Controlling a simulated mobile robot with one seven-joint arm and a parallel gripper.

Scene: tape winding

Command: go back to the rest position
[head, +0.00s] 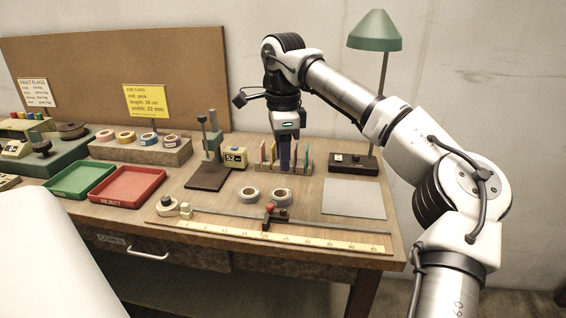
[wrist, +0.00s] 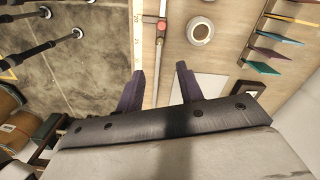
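My gripper (head: 284,158) points down over the workbench (head: 225,207), in line with the flag rack (head: 301,168) in the head view. In the wrist view its two dark purple fingers (wrist: 160,80) stand apart with nothing between them. The arm reaches in from the right and bends down at the wrist. Two grey tape rolls (head: 265,195) lie on the bench in front of the rack; one tape roll (wrist: 201,31) shows in the wrist view. No rest position is marked in view.
A measuring rail (head: 285,236) with a red-knobbed slider runs along the front edge. Green (head: 79,179) and red (head: 127,187) trays sit left. A tape-roll stand (head: 142,150), a yellow display (head: 233,159), and a green lamp (head: 375,32) stand farther back. A grey pad (head: 353,198) lies empty.

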